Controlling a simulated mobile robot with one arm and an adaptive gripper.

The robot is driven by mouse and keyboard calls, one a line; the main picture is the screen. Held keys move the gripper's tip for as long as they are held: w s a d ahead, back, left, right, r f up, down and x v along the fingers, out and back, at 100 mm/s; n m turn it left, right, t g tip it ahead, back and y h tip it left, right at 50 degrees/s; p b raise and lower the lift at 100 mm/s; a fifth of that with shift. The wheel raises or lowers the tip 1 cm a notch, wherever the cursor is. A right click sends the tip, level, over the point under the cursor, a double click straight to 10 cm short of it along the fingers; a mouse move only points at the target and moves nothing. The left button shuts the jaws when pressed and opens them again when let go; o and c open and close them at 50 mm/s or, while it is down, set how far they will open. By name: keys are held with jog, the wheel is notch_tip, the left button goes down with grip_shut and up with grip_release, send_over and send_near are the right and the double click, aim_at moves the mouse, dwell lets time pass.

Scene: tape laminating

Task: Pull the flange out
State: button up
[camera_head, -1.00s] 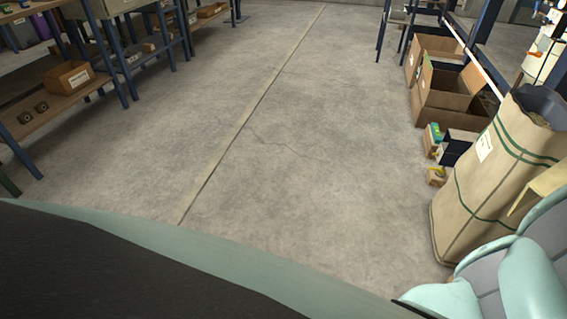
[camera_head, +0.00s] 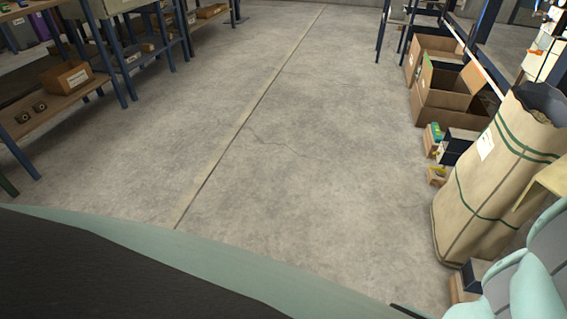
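No flange that I can make out for certain is in view. Two small dark ring-like parts, one of them here (camera_head: 40,106), lie on the lower shelf of the rack at the left, but they are too small to identify. My gripper is not in view. Part of my own pale green and grey arm shows at the lower right edge, and my dark and pale green body fills the lower left.
A tall tan sack (camera_head: 492,190) with green stripes stands at the right. Open cardboard boxes (camera_head: 444,97) are behind it. Blue-legged shelving (camera_head: 118,75) with a small box (camera_head: 67,76) stands at the left. The concrete floor (camera_head: 290,150) between them is clear.

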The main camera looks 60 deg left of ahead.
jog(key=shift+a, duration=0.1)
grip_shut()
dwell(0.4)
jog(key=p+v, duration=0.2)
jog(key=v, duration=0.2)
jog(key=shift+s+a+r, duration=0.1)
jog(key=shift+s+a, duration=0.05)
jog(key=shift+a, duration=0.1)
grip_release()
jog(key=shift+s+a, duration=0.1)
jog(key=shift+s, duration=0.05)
